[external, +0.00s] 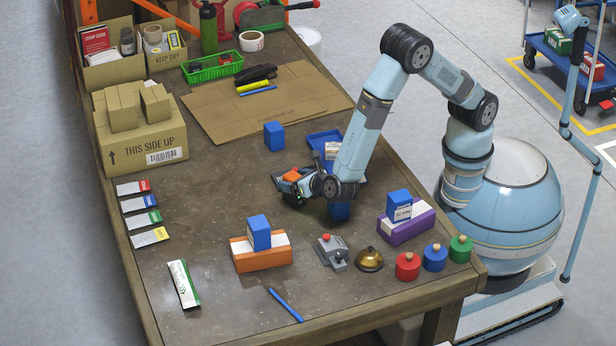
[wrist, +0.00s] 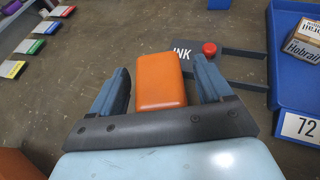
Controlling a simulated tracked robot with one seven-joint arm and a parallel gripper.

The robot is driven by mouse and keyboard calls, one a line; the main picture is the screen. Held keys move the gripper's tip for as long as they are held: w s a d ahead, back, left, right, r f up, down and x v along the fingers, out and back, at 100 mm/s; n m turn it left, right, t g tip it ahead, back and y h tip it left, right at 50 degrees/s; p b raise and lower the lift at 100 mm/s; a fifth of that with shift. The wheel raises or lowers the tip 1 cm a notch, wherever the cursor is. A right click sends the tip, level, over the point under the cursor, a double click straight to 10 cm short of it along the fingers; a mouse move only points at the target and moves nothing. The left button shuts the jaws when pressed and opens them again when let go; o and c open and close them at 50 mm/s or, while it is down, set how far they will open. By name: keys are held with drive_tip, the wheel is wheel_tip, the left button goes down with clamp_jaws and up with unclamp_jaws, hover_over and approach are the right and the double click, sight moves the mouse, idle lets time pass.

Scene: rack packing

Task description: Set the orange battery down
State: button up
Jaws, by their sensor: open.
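The orange battery (wrist: 160,82) lies between my gripper's two fingers in the wrist view, with a gap on each side. In the external view the battery (external: 291,175) shows as a small orange patch at my gripper (external: 298,187), low over the middle of the table. My gripper (wrist: 162,92) is open. The lower end of the battery is hidden behind the gripper's dark palm bar. I cannot tell for sure whether the battery's underside touches the table.
A dark INK-marked item with a red knob (wrist: 210,48) sits just beyond the battery. A blue tray (wrist: 284,88) holding small boxes stands to the right. Blue blocks stand nearby (external: 274,137), on an orange box (external: 262,260) and on a purple box (external: 410,228). Bare table (external: 215,205) lies left.

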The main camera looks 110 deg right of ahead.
drive_tip(key=shift+r, duration=0.1)
drive_tip(key=v, duration=1.2)
drive_tip(key=s+d+r+m+g+y, duration=0.25)
drive_tip(key=s+d+r+m, duration=0.3)
drive_tip(key=s+r, duration=0.3)
drive_tip(key=s+d+r+m+g+y, duration=0.25)
drive_tip(key=s+d+r+m, duration=0.25)
drive_tip(key=s+r+m, duration=0.3)
drive_tip(key=s+r+m+t+y, duration=0.2)
drive_tip(key=s+r+m+y, duration=0.1)
drive_tip(key=s, duration=0.6)
drive_tip(key=s+r+m+t+y, duration=0.3)
drive_tip(key=s+r+m, duration=0.3)
drive_tip(key=s, duration=0.3)
drive_tip(key=shift+s+a+r+t+y, duration=0.25)
drive_tip(key=shift+a+y, duration=0.2)
drive_tip(key=shift+y, duration=0.25)
